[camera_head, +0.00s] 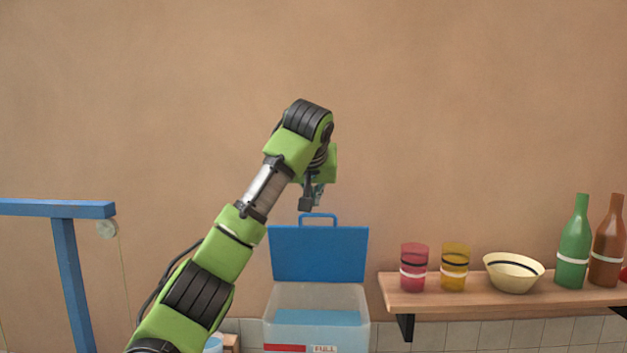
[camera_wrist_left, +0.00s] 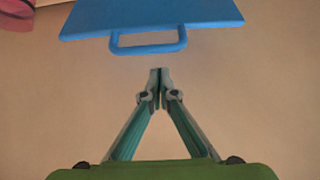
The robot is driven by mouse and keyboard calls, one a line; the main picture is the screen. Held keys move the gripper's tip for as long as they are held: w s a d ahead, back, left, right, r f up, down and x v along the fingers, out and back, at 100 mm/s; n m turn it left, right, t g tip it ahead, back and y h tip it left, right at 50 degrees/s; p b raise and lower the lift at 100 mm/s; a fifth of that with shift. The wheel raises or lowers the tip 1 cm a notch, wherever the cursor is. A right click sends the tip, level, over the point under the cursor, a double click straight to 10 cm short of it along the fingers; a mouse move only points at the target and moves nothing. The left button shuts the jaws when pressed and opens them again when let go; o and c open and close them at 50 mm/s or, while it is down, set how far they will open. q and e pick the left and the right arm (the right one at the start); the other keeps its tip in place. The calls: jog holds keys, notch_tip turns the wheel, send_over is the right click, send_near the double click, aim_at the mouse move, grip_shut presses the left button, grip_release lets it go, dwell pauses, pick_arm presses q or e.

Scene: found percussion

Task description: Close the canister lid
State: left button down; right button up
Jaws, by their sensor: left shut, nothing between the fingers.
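The canister (camera_head: 316,300) is a clear box with blue contents and a red and white "FULL" label. Its blue lid (camera_head: 318,255) stands open, upright at the back, with a loop handle (camera_head: 318,217) on its top edge. My left gripper (camera_head: 310,205) is above the handle, a little to its left, shut and empty. In the left wrist view the gripper (camera_wrist_left: 160,72) has its fingertips together, with a gap to the handle (camera_wrist_left: 148,47) and the lid (camera_wrist_left: 150,18). My right gripper is not in view.
A wooden shelf (camera_head: 500,293) at the right holds a red glass (camera_head: 414,268), a yellow glass (camera_head: 454,268), a cream bowl (camera_head: 513,272), a green bottle (camera_head: 574,245) and a brown bottle (camera_head: 608,245). A blue frame (camera_head: 70,270) with a pulley stands at the left. The wall above is bare.

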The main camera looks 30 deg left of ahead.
pick_arm(q)
jog(key=shift+s+d+f, duration=0.15)
jog(key=shift+s+d, duration=0.4)
jog(key=shift+s, duration=0.25)
jog(key=shift+s+d+f+p, duration=0.2)
jog(key=shift+s+d+p, duration=0.05)
jog(key=shift+s+p, duration=0.1)
jog(key=shift+f, duration=0.15)
jog(key=shift+w+a+f, duration=0.1)
